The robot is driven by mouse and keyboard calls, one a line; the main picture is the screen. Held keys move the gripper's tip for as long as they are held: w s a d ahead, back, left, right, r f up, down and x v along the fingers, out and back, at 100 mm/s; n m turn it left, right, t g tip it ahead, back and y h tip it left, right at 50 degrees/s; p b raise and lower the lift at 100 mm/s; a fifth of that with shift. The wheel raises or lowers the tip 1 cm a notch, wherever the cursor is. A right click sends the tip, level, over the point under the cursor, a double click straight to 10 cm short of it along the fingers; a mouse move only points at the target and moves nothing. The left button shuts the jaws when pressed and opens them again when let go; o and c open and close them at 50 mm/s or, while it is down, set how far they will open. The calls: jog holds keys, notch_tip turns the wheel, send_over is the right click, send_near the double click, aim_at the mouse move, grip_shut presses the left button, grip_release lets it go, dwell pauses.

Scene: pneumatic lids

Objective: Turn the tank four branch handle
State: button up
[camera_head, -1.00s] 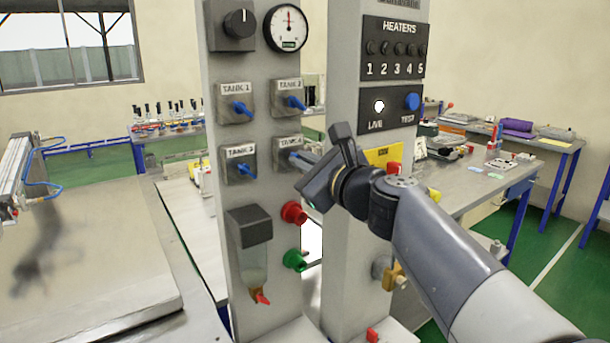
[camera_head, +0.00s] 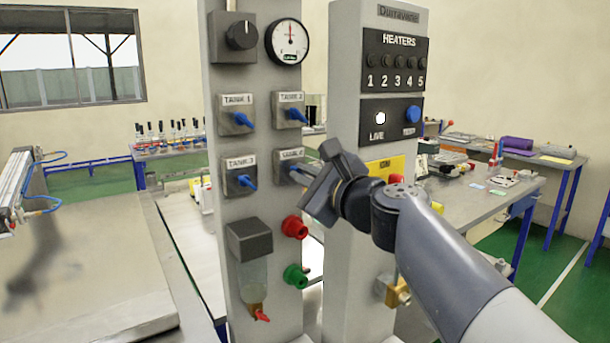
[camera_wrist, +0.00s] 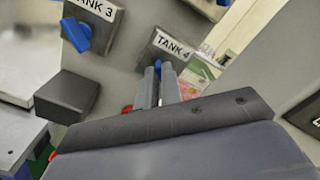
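The tank 4 valve is a grey plate (camera_head: 287,158) with a label, at the lower right of a two-by-two group of tank valves on the left column. In the wrist view its "TANK 4" label (camera_wrist: 174,46) shows just beyond my fingers. My gripper (camera_head: 302,178) reaches it from the right. In the wrist view my two fingers (camera_wrist: 158,78) are close together at the valve, with a narrow gap. They look closed around the tank 4 handle, which they mostly hide. The tank 3 handle (camera_head: 246,182), blue, is to the left, clear of my gripper.
Tank 1 (camera_head: 241,120) and tank 2 (camera_head: 297,115) blue handles sit above. A red knob (camera_head: 294,227) and a green knob (camera_head: 295,276) protrude below. The heater panel column (camera_head: 345,90) stands close on the right, beside my wrist.

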jog(key=o, duration=0.4)
jog(key=v, duration=1.1)
jog(key=shift+w+b, duration=0.1)
jog(key=shift+b, duration=0.3)
jog(key=shift+w+a, duration=0.1)
jog(key=p+x, duration=0.1)
jog(key=x, duration=0.9)
jog(key=shift+w+a, duration=0.2)
jog(key=shift+s, duration=0.1)
